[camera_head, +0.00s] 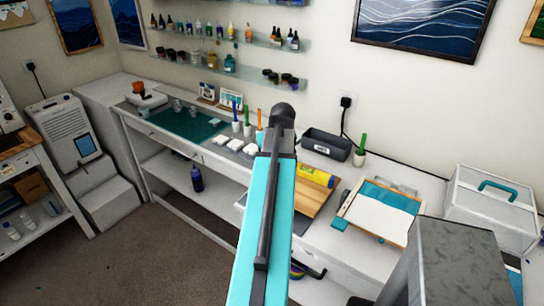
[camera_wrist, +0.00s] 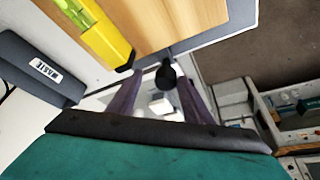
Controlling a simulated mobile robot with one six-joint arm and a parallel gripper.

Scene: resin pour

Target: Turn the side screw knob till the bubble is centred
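A yellow spirit level (camera_wrist: 112,44) with a green vial lies on a wooden board (camera_wrist: 175,22) in the wrist view. It also shows in the head view (camera_head: 316,175), on the board (camera_head: 318,196) just right of my arm. The bubble's place in the vial cannot be read. A black round knob (camera_wrist: 166,74) sits by the board's edge in the wrist view. My gripper (camera_wrist: 160,80) is open, its two dark fingers on either side of the knob. Whether they touch it cannot be told. In the head view my teal arm hides the gripper and the knob.
A dark labelled bin (camera_wrist: 38,68) stands beside the board; it shows at the back of the bench in the head view (camera_head: 327,144). A framed white panel (camera_head: 375,216) lies to the right. White cups with coloured sticks (camera_head: 247,129) stand left of my arm.

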